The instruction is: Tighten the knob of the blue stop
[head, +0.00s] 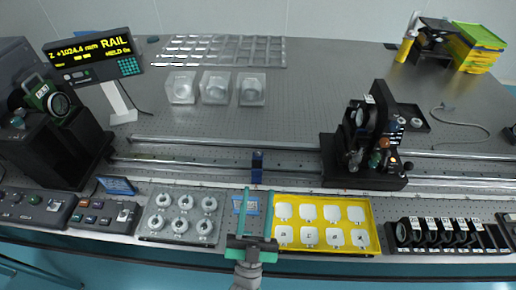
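The blue stop (257,166) is a small, dark blue upright block on the front rail, near the middle of the head view. Its knob is too small to make out. My gripper (257,192) is at the bottom middle, below the stop in the picture and apart from it. Its two teal fingers point away from me and stand apart, with nothing seen held between them.
The rails (220,145) run across the table. A black optics carriage (365,150) stands on them at right. A grey tray of round parts (181,217) and a yellow tray (376,236) flank my gripper. A display (95,58) stands at back left.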

